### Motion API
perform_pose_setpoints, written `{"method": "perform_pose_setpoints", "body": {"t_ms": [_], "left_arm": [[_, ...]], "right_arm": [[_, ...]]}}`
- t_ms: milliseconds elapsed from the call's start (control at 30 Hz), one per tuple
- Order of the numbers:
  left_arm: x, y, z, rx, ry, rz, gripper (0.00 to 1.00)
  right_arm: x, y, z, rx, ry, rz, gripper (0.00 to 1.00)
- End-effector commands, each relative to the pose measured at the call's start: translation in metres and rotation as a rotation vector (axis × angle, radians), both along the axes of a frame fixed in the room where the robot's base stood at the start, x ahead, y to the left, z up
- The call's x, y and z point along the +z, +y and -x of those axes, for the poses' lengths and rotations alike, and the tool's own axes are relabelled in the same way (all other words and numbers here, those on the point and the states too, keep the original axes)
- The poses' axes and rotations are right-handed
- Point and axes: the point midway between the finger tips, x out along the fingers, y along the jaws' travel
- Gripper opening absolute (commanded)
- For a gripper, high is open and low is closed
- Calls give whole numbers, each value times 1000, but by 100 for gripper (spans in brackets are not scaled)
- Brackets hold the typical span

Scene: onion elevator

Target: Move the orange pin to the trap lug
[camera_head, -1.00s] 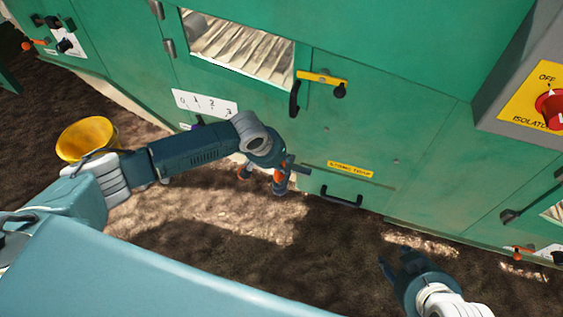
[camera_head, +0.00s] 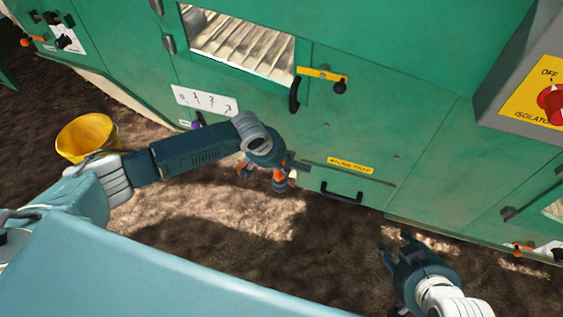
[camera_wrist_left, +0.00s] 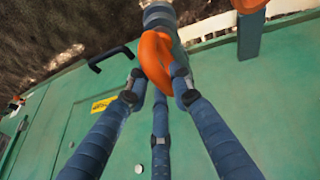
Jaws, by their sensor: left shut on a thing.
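My left gripper (camera_head: 278,182) is low in front of the green machine, just left of the trap drawer. In the left wrist view its fingers (camera_wrist_left: 160,80) are shut on the orange pin (camera_wrist_left: 155,58). A grey-blue cylinder (camera_wrist_left: 158,16) shows at the pin's far end. The pin also shows as a small orange patch in the head view (camera_head: 279,174). A small dark bar (camera_head: 299,166), perhaps the trap lug, sticks out right beside the gripper; I cannot tell if the pin touches it. My right gripper (camera_head: 397,247) is open and empty, low at the right.
A second orange piece (camera_wrist_left: 250,5) sits on a blue-grey post. The trap has a yellow label (camera_head: 351,165) and black handle (camera_head: 342,194). A yellow bucket (camera_head: 86,138) stands left on brown soil. A grey isolator box (camera_head: 520,75) juts out at the right.

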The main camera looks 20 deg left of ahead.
Motion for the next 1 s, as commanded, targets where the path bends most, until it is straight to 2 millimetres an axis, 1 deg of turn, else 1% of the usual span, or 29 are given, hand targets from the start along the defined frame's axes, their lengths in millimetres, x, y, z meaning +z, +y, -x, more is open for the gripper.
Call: {"method": "perform_pose_setpoints", "body": {"t_ms": [33,67,100,133,400,533,667,900,1000], "left_arm": [[1,0,0,0,-1,1,26],[1,0,0,0,-1,1,32],[1,0,0,0,-1,1,40],[1,0,0,0,-1,1,44],[0,0,0,0,1,0,44],[7,2,3,0,-1,1,44],[27,6,11,-1,-2,1,44],[74,14,31,-1,-3,1,44],[89,17,38,-1,-1,1,44]], "right_arm": [[0,0,0,0,0,0,40],[0,0,0,0,0,0,40],[0,0,0,0,0,0,40],[0,0,0,0,0,0,40],[0,0,0,0,1,0,40],[0,0,0,0,1,0,40],[0,0,0,0,1,0,40],[0,0,0,0,1,0,40],[0,0,0,0,1,0,40]]}}
